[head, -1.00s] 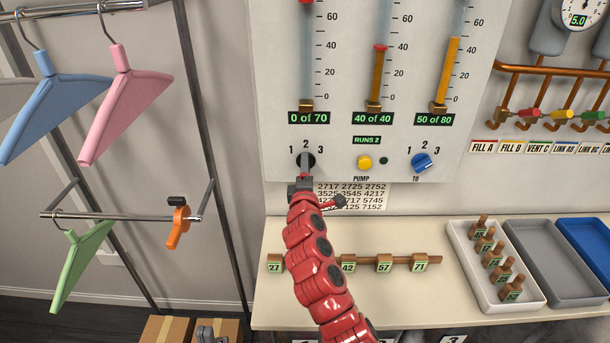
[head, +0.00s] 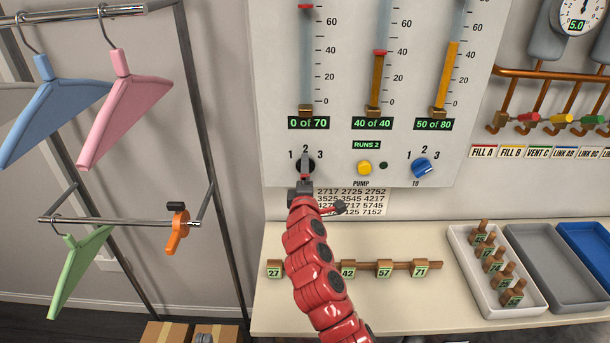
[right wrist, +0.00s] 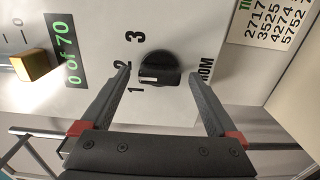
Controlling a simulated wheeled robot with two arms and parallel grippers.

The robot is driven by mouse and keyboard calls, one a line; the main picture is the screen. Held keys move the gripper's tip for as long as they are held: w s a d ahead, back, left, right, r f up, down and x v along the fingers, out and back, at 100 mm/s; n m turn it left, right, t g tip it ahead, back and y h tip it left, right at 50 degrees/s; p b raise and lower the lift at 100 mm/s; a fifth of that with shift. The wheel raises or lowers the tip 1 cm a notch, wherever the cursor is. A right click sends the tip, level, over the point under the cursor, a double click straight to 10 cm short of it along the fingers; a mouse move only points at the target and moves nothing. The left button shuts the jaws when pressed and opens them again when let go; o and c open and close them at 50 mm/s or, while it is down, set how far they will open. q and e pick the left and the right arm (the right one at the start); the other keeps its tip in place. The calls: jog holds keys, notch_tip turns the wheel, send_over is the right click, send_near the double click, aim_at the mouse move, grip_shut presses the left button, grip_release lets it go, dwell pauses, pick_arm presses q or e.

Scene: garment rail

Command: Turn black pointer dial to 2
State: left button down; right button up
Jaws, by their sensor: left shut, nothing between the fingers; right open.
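The black pointer dial (right wrist: 160,70) is on the grey-white panel, with 1, 2 and 3 around it. In the right wrist view its white mark appears to point towards 1. In the head view the dial (head: 305,164) is partly hidden by a gripper. That gripper matches the right wrist view, so I take it as my right gripper (head: 305,174). In the right wrist view its fingers (right wrist: 160,85) are open, one on each side of the dial; I cannot tell whether they touch it. I cannot make out a separate left gripper.
A yellow pump button (head: 364,168) and a blue dial (head: 421,168) are to the right on the panel. A number sheet (head: 365,203) hangs below. The shelf (head: 390,310) holds a tagged peg rail and trays. A garment rail (head: 120,219) with hangers stands at left.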

jog(key=s+b, duration=0.4)
jog(key=s, duration=1.3)
jog(key=shift+s+b, duration=0.2)
jog(key=shift+b, duration=0.1)
